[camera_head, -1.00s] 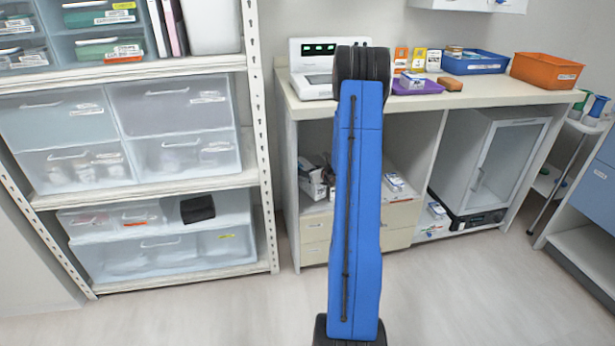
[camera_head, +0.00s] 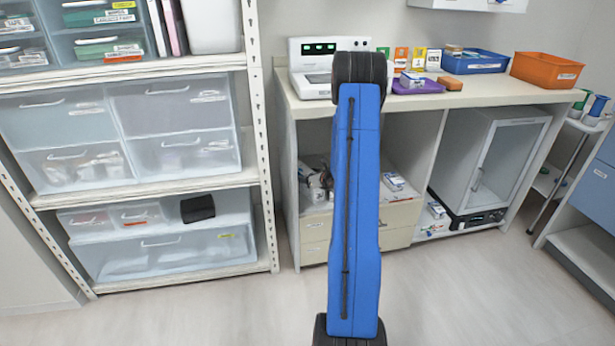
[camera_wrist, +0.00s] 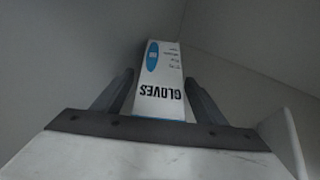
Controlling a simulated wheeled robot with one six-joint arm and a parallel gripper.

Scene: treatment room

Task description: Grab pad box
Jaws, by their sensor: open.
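A white box printed GLOVES (camera_wrist: 160,100) with a blue oval stands between the fingers of my gripper (camera_wrist: 159,76) in the wrist view. The lettering is upside down in that view. The fingers lie on either side of the box and are open; I cannot tell whether either touches it. No box marked as a pad box can be read in either view. In the head view my blue arm covers the middle of the counter unit, and my gripper is hidden.
A counter (camera_head: 420,101) carries a white device (camera_head: 312,67), a purple tray (camera_head: 418,89), a blue bin (camera_head: 474,62) and an orange bin (camera_head: 546,69). Small boxes (camera_head: 393,182) lie in the open shelf below. A shelf rack (camera_head: 258,110) stands left. The floor in front is clear.

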